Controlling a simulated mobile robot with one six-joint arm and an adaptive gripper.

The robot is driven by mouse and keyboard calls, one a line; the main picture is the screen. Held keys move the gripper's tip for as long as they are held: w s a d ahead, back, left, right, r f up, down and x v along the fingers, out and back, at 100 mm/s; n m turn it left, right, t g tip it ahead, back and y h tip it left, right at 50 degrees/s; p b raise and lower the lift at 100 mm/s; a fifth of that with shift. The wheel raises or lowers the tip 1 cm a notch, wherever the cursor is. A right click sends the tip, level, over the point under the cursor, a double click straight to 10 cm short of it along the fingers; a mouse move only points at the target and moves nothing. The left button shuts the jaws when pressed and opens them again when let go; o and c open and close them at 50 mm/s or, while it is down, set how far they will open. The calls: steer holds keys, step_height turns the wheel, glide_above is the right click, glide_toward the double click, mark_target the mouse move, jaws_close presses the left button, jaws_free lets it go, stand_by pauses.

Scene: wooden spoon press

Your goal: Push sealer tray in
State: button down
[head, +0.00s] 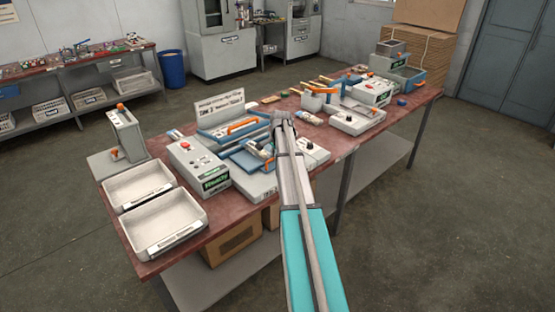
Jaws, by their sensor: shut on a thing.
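The sealer is a low light-grey machine (255,187) on the red-brown table, with blue parts and a raised sign board behind it. Its blue sealer tray (240,160) shows to the left of my gripper, out toward the near side of the machine. My gripper (268,150) is at the tray's right side, shut by a small orange handle there. The fingertips are small, and my arm hides part of the tray and the machine's right side, so the exact contact is hard to see. A second orange bar (241,125) crosses the blue frame behind.
A grey control box (200,167) with a red button stands left of the sealer. Two empty grey bins (165,222) fill the table's left front corner. A white box with a dial (357,121) and more equipment stand to the right. Floor in front is clear.

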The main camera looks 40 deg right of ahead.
steer(key=shift+w, duration=0.25)
steer(key=c, duration=0.7)
jaws_free()
steer(key=s+a+n, duration=0.1)
steer(key=a, duration=0.3)
steer(key=s+a+n, duration=0.1)
steer(key=a, duration=0.4)
steer(key=s+a+n, duration=0.1)
steer(key=a+n, duration=0.1)
steer(key=a, duration=0.2)
steer(key=shift+s+a+g, duration=0.3)
steer(key=shift+a, duration=0.1)
steer(key=s+a+n, duration=0.4)
steer(key=s+a, duration=0.2)
steer(key=a, duration=0.4)
steer(key=s+a+n+g, duration=0.1)
steer(key=s+a+n, duration=0.3)
steer(key=s+a, duration=0.3)
steer(key=s+a+n+p, duration=0.1)
steer(key=s+a+n, duration=0.4)
steer(key=a, duration=0.7)
steer(key=shift+s+a+r+g, duration=0.15)
steer(key=shift+s, duration=0.5)
steer(key=shift+s+a+r+g, duration=0.1)
steer(key=shift+s+a+g, duration=0.05)
steer(key=shift+s, duration=0.45)
